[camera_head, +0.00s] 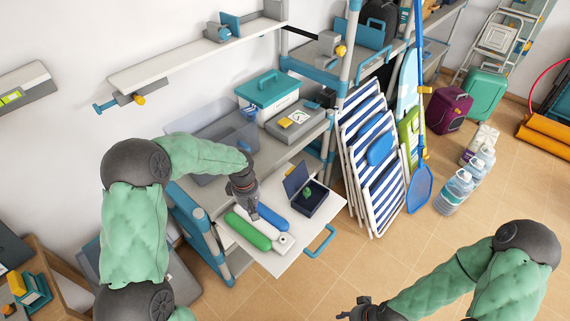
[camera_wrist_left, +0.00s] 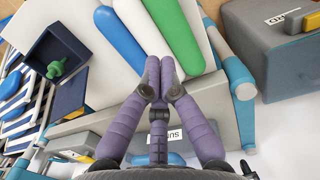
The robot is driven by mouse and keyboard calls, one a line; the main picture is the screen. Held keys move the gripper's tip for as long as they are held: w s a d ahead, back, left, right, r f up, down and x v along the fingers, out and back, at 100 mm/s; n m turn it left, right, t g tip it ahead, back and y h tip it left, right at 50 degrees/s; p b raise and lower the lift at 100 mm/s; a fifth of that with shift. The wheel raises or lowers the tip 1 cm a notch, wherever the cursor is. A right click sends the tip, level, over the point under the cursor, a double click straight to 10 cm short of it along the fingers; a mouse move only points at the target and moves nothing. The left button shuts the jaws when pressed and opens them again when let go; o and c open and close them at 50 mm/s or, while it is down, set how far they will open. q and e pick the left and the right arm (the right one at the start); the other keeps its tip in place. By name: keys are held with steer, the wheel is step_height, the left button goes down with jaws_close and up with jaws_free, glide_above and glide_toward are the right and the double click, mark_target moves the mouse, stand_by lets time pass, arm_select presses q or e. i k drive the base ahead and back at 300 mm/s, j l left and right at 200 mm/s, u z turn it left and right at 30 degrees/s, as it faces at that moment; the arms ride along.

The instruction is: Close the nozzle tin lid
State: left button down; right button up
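The nozzle tin (camera_head: 309,200) is a small dark blue box on the white pull-out shelf (camera_head: 276,262). Its lid (camera_head: 295,179) stands raised on the side toward the rack, and a green nozzle (camera_head: 307,191) lies inside. In the left wrist view the tin (camera_wrist_left: 42,47) is at the upper left, with its lid (camera_wrist_left: 68,100) below it. My left gripper (camera_head: 250,212) points down to the left of the tin, apart from it. Its fingers (camera_wrist_left: 160,62) are together with nothing between them. My right gripper (camera_head: 350,311) is low at the bottom edge, far from the tin, its opening unclear.
A green tube (camera_head: 247,230) and a blue tube (camera_head: 272,216) lie left of the tin, close to my left gripper. A grey case (camera_head: 296,121) and a teal-lidded box (camera_head: 268,90) stand on the rack behind. Striped folding chairs (camera_head: 368,150) lean at the right.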

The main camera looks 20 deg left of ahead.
mark_target(297, 176)
steer(key=i, duration=0.95)
